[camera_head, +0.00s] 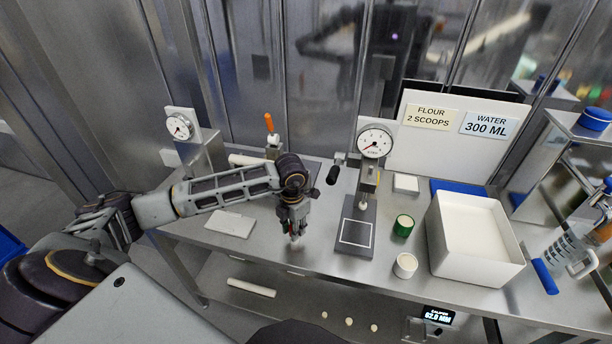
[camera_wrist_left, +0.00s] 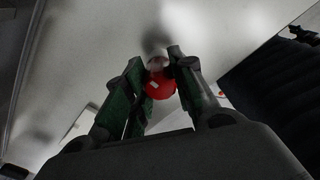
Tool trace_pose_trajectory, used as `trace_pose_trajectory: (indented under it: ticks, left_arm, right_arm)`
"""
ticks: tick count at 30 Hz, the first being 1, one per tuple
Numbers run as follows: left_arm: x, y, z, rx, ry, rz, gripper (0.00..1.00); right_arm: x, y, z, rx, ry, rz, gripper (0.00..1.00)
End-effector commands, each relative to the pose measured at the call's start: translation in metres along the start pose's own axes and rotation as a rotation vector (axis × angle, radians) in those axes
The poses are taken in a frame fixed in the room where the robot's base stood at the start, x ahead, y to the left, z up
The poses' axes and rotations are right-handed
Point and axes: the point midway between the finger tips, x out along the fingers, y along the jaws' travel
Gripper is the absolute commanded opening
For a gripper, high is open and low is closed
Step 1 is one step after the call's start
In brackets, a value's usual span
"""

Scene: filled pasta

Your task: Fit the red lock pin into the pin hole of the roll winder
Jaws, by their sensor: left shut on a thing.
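My left gripper (camera_head: 294,236) points down above the front part of the steel bench, left of the dark gauge stand. In the left wrist view its fingertips (camera_wrist_left: 160,75) are shut on the red lock pin (camera_wrist_left: 160,86). The pin shows as a round red head with a paler end beyond it; in the head view it is mostly hidden by the fingers. What looks like the roll winder, with a white roll (camera_head: 250,159) and a black crank grip (camera_head: 333,175), stands behind my left arm. Its pin hole cannot be made out. My right gripper is not in view.
A gauge stand (camera_head: 357,218) with a dark base is right of the gripper. A green tin (camera_head: 403,225), a white cup (camera_head: 405,265) and a large white bin (camera_head: 477,272) stand further right. A pale flat plate (camera_head: 230,224) lies left. An orange handle (camera_head: 269,122) rises behind my arm.

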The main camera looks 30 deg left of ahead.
Motion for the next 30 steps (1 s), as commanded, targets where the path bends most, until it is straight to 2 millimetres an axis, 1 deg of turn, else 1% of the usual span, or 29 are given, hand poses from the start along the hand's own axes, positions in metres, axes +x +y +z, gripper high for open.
trace_pose_trajectory:
  ticks: [30]
  left_arm:
    - [-0.0075,0.0001,0.0002,0.000,-0.001,0.000,0.01]
  right_arm:
    - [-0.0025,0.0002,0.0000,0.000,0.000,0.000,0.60]
